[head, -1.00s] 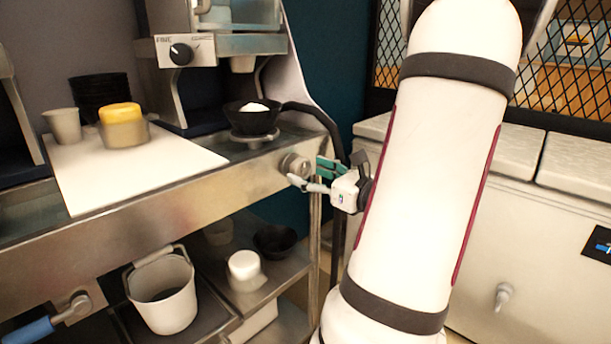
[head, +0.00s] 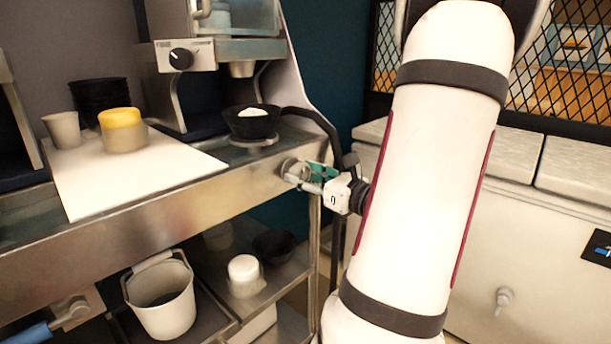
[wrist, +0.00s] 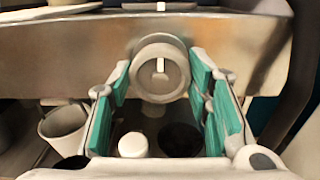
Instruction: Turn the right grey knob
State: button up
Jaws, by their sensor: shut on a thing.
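The right grey knob (head: 292,168) is on the metal front of the counter, at its right end. In the wrist view the knob (wrist: 160,68) is a round disc with a small white mark, its raised bar near upright. My gripper (head: 312,178) is at the knob from the right in the head view. Its green-padded fingers (wrist: 160,78) stand on the left and right sides of the knob, shut on it. The exact contact is hard to see.
Above the knob, a black bowl (head: 252,122) with something white in it stands under the machine. A white board (head: 130,180) holds a cup and a yellow-topped container (head: 123,130). The lower shelf has a bucket (head: 162,298) and a white jar (head: 244,275).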

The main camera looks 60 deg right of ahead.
jog(key=m+p, duration=0.2)
jog(key=p, duration=0.1)
jog(key=m+p, duration=0.2)
jog(key=p, duration=0.2)
jog(key=shift+r+m, duration=0.2)
jog(key=shift+m, duration=0.1)
jog(key=m+p, duration=0.5)
jog(key=p, duration=0.1)
jog(key=shift+s+m, duration=0.1)
jog(key=shift+m, duration=0.2)
jog(key=m+p, duration=0.4)
jog(key=shift+f+m, duration=0.1)
jog(key=shift+m, duration=0.2)
jog(key=shift+f+m+p, duration=0.15)
jog(key=shift+m+p, duration=1.8)
jog(key=shift+m, duration=0.25)
jog(key=o, duration=1.2)
